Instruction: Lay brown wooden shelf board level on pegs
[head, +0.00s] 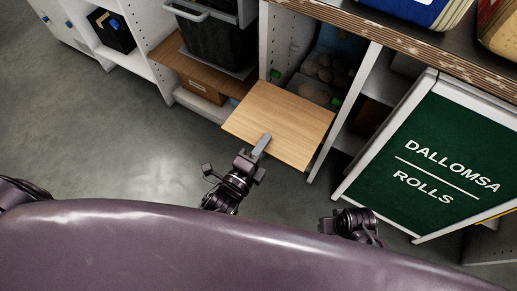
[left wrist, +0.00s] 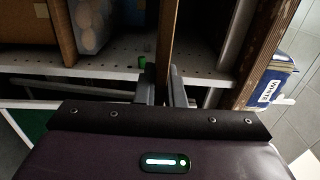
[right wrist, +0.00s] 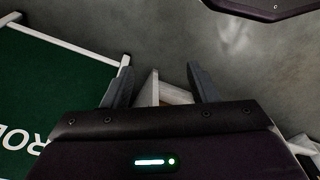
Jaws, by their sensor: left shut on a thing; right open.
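The brown wooden shelf board (head: 280,122) shows in the head view, partly out of the front of a white shelf bay. My left gripper (head: 262,146) is shut on its near edge. In the left wrist view the board (left wrist: 167,45) shows edge-on between the fingers (left wrist: 165,85). A green peg (head: 335,101) shows beside the board's far right corner, and a green peg (left wrist: 142,62) also shows in the left wrist view. The board hides part of the bay, so I cannot tell whether it touches any peg. My right gripper (right wrist: 160,88) is open and empty.
White perforated side panels (head: 345,110) flank the bay, with bagged goods (head: 325,72) inside. A green sign (head: 435,155) stands to the right. A dark bin (head: 210,42) and a cardboard box (head: 202,89) are to the left. The grey floor (head: 110,130) at left is open.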

